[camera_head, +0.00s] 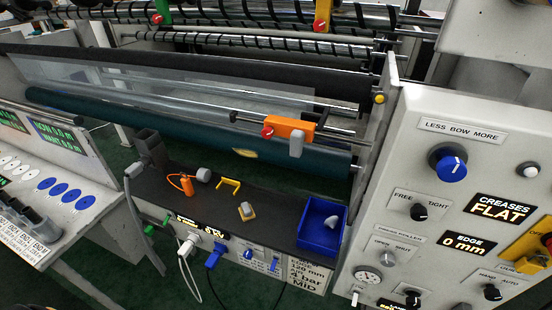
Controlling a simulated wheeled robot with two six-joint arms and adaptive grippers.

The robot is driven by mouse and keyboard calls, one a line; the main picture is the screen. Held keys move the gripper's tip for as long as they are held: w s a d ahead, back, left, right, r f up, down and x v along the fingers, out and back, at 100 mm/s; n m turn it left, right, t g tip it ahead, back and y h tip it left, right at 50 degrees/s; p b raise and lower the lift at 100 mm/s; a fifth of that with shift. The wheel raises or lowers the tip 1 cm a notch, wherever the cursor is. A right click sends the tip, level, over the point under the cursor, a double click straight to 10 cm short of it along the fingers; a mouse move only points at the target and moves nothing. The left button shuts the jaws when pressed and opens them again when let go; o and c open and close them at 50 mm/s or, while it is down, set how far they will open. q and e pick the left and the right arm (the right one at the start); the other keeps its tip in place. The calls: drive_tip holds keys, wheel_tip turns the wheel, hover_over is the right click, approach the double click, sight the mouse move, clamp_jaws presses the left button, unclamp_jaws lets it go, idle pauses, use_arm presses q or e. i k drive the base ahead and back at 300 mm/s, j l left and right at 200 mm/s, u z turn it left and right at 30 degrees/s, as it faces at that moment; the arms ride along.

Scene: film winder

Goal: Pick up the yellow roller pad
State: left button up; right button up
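A blue bin (318,240) holding a grey-white piece stands at the bench's right end. An orange tool (181,183) and grey block (203,175) lie left. The dark green roller (290,153), with a yellow patch, spans behind. A control panel (440,190) rises right.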

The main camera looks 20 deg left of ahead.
sight(246, 212)
drive_tip(key=u, duration=1.95)
drive_tip(key=k+l+u, duration=0.15)
drive_tip(key=k+l, duration=0.35)
